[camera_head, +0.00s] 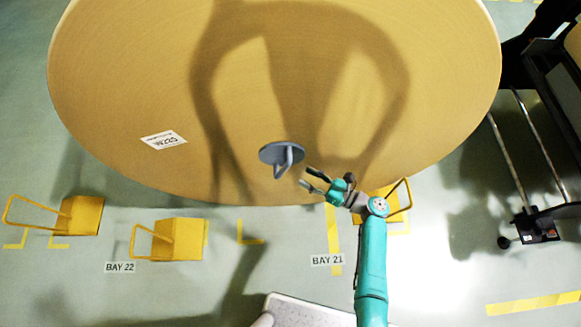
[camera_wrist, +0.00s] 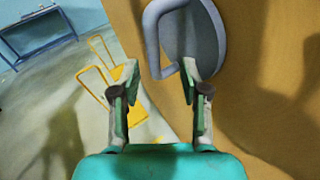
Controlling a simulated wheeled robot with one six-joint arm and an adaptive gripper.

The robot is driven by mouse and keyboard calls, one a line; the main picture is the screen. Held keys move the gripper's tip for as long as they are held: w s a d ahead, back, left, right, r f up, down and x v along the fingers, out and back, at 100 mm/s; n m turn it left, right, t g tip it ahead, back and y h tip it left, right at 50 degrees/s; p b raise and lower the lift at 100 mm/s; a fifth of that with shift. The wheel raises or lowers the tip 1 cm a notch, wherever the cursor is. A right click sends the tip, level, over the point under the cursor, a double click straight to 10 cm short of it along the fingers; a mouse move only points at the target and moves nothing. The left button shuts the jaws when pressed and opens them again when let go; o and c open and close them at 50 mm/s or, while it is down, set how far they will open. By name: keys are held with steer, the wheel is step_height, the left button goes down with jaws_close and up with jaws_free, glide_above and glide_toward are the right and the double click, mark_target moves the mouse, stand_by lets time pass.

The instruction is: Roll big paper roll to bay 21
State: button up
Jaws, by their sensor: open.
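The big paper roll (camera_head: 130,80) fills the upper part of the head view, its round tan end face towards me. It carries a white label (camera_head: 163,140). My gripper (camera_head: 308,182) is open just right of and below the handle. In the wrist view my open fingertips (camera_wrist: 160,80) have the handle's bend between or just beyond them; I cannot tell whether they touch. The BAY 21 sign (camera_head: 327,260) lies on the floor below the roll.
Yellow chocks with loop handles stand at the left (camera_head: 82,215), near BAY 22 (camera_head: 120,267), and behind my arm (camera_head: 388,203). Yellow floor marks (camera_head: 334,235) run beside BAY 21. A dark frame with rails (camera_head: 540,150) stands at the right. A blue table (camera_wrist: 35,40) shows in the wrist view.

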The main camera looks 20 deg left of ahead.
steer(key=x, duration=0.7)
